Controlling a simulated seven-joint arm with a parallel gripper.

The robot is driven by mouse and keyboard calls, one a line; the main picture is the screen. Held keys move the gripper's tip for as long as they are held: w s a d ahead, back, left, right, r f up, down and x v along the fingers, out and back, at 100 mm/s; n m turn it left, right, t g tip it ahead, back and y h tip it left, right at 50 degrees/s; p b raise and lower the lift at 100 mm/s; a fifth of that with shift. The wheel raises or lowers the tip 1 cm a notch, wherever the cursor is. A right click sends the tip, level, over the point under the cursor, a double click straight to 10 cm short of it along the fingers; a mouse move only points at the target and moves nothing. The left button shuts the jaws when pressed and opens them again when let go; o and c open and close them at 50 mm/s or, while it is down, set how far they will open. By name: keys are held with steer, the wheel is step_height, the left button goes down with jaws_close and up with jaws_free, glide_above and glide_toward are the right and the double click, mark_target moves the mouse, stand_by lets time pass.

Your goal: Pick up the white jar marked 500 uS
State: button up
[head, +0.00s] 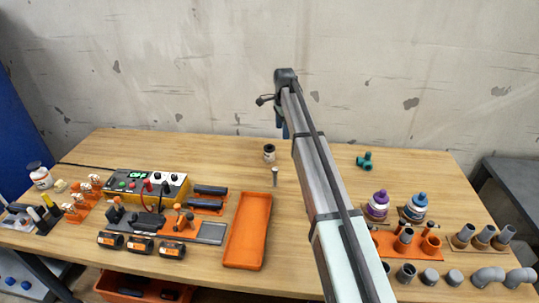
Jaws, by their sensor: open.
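Several jars are on the table, and their markings are too small to read, so I cannot tell which is marked 500 uS. A white jar with a dark lid (40,176) stands at the far left. A small dark and white jar (269,153) stands alone at the back middle. A white jar with a purple lid (377,206) and a white jar with a blue lid (415,207) stand at the right. My gripper (268,100) is up by the back wall, above and behind the small jar, partly hidden by my arm. It is open and apart from every jar.
An orange tray (248,230) lies mid-table, beside an instrument box (147,187) and tools. A grey post (275,177) stands near the small jar. A green fitting (365,161) lies at back right. Grey pipe fittings (488,276) crowd the front right. The back left is mostly clear.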

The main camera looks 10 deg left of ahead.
steer(key=n, duration=0.1)
glide_toward(270, 152)
steer(key=w+a+r, duration=0.1)
steer(key=w+r, duration=0.1)
steer(key=shift+n, duration=0.6)
steer(key=f, duration=0.9)
steer(key=shift+w+a, duration=0.1)
steer(key=shift+w, duration=0.25)
steer(key=f, duration=0.2)
steer(key=d+f, duration=0.1)
steer(key=f, duration=0.1)
steer(key=shift+s, duration=0.2)
steer(key=shift+f, duration=0.5)
steer(key=shift+a, duration=0.1)
steer(key=c, duration=1.1)
steer(key=shift+c, duration=0.2)
steer(key=shift+r, duration=0.15)
